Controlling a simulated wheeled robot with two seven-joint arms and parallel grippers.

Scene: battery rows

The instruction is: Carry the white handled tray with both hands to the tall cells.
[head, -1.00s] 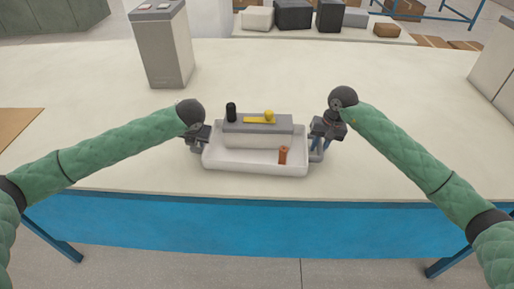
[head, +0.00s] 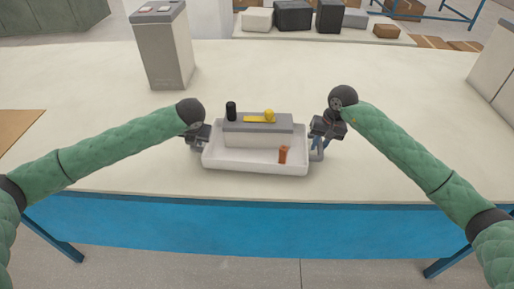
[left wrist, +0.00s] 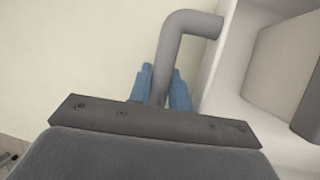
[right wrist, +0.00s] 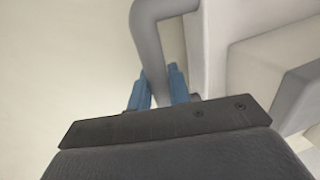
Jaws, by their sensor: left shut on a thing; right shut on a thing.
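The white handled tray (head: 255,168) sits on the table near its front edge, apparently level; I cannot tell whether it touches the table. My left gripper (head: 200,144) is shut on the grey handle at its left end, and the left wrist view shows the blue fingers on both sides of the bent handle (left wrist: 183,35). My right gripper (head: 322,140) is shut on the right-end handle, also seen in the right wrist view (right wrist: 150,40). A grey block (head: 285,136), a black cylinder (head: 231,111), a yellow piece (head: 262,118) and an orange-brown cylinder (head: 283,155) ride with the tray.
A tall grey cabinet-like unit (head: 168,55) stands on the table at the back left. A similar pale unit (head: 496,62) is cut off at the right edge. A brown sheet (head: 15,128) lies at the left. The cream tabletop (head: 330,65) behind the tray is clear.

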